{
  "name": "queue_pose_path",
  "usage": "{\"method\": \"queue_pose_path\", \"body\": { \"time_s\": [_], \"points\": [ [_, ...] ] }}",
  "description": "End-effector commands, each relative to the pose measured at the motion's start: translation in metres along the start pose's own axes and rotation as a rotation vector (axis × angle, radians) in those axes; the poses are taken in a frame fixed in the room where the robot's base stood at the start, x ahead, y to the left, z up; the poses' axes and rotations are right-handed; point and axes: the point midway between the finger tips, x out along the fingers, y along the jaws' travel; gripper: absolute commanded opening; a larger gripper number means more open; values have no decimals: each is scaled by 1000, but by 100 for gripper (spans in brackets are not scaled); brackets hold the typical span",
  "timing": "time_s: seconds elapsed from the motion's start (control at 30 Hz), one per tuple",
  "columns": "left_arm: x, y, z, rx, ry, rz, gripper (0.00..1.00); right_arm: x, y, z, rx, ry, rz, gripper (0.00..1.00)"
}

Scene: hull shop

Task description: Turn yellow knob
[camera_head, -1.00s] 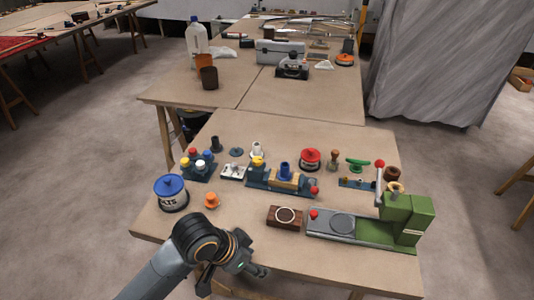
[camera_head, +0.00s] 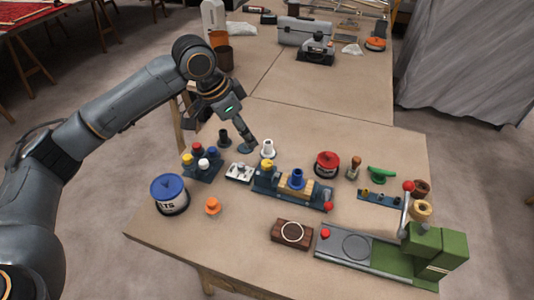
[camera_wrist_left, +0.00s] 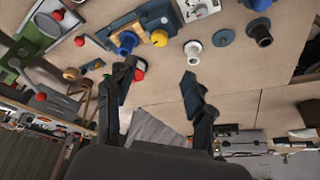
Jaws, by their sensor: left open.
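A yellow knob (camera_head: 267,166) stands on the left end of a blue vise-like fixture (camera_head: 262,185). It also shows in the left wrist view (camera_wrist_left: 159,38), beside a blue knob (camera_wrist_left: 127,42). Another yellow knob (camera_head: 187,160) sits on a dark blue block with red, white and blue knobs; I cannot tell which one is meant. My left gripper (camera_head: 246,141) is open and empty, pointing down behind the yellow knob on the fixture and apart from it. In the left wrist view its two fingers (camera_wrist_left: 156,88) are spread.
A white knob (camera_head: 268,149) stands close to my left gripper, with a dark cylinder (camera_head: 224,138) to its left. A red tin (camera_head: 327,164), a blue-lidded tin (camera_head: 169,194) and a green press (camera_head: 435,255) stand around.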

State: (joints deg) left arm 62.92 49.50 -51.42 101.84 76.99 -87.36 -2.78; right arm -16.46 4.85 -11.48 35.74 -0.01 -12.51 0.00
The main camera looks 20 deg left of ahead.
Motion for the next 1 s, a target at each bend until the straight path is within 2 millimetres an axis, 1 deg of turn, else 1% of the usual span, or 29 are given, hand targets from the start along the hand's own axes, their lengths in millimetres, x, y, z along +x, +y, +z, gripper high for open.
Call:
{"method": "queue_pose_path", "body": {
  "time_s": [0.17, 0.27, 0.4, 0.6, 0.7, 0.8, 1.0],
  "points": [
    [23, 1, 1, 0, -3, 2, 53, -2, -4, 17, 1, -24, -4, 45],
    [44, 1, 1, 0, -4, 3, 53, -3, -6, 23, 2, -33, -7, 45],
    [75, 1, 0, 1, -4, 3, 53, -4, -9, 21, 3, -31, -10, 45],
    [112, 1, 0, 1, -2, 1, 53, -5, -10, 11, 5, -17, -11, 45],
    [124, 1, 0, 1, 0, 0, 53, -5, -9, 8, 5, -12, -11, 45],
    [132, 0, 1, 1, -2, 0, 53, -6, -9, 8, 5, -11, -11, 45],
    [136, 0, 0, 2, 0, -1, 53, -6, -8, 8, 4, -12, -9, 45]
  ]
}}
